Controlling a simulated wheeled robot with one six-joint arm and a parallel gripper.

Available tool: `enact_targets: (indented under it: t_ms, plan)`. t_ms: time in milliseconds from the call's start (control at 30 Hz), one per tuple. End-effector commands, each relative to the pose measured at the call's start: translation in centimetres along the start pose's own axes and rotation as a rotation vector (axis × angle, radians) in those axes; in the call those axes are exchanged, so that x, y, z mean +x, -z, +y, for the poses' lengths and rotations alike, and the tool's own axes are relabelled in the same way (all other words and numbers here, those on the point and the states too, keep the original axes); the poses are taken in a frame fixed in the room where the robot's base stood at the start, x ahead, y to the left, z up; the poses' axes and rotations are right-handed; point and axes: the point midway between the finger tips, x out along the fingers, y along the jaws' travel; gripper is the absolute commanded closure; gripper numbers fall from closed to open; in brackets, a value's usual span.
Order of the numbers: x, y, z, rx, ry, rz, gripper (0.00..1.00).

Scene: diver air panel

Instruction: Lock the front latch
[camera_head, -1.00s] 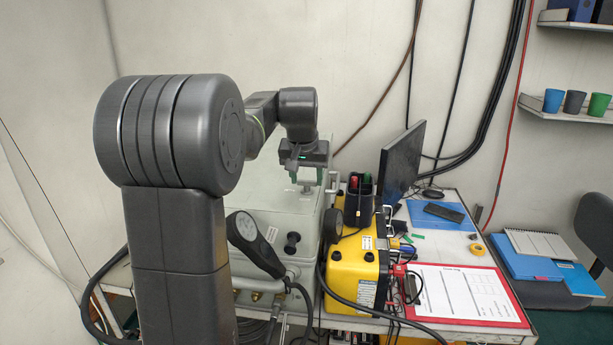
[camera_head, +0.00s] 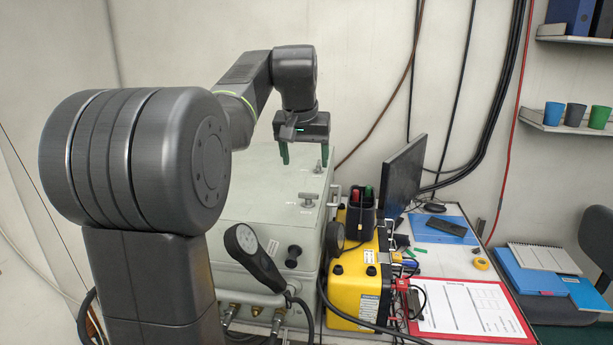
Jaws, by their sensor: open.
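The grey air panel box (camera_head: 265,212) stands on the table, partly behind my arm. On its top are two small metal latches: a nearer one (camera_head: 306,200) towards the front and a farther one (camera_head: 318,166) towards the back. Which way each handle is turned is too small to tell. My gripper (camera_head: 299,161) points down above the lid, with its green fingers apart and nothing between them. It is above and behind the nearer latch in the picture, and left of the farther one, apparently touching neither.
A handheld gauge (camera_head: 254,256) and a black knob (camera_head: 293,256) are at the box front. A yellow case (camera_head: 357,285) stands close on the right, with a black pen holder (camera_head: 361,214) and a monitor (camera_head: 402,173) behind. A red clipboard (camera_head: 465,308) lies farther right.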

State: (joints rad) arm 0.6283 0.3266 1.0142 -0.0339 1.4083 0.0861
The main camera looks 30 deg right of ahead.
Motion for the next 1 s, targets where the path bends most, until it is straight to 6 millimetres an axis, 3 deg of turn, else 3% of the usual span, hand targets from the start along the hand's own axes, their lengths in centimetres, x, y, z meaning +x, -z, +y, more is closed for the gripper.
enact_targets:
  t_ms: [200, 600, 767, 1000]
  plan:
    - [-2.5, 0.0, 0.0, 0.0, 0.0, 0.001, 0.31]
    - [-2.9, 0.0, 0.0, 0.0, 0.0, -0.001, 0.31]
    - [-1.9, 0.0, 0.0, 0.0, 0.0, -0.003, 0.31]
    - [2.2, 0.0, 0.0, 0.0, -0.001, -0.006, 0.31]
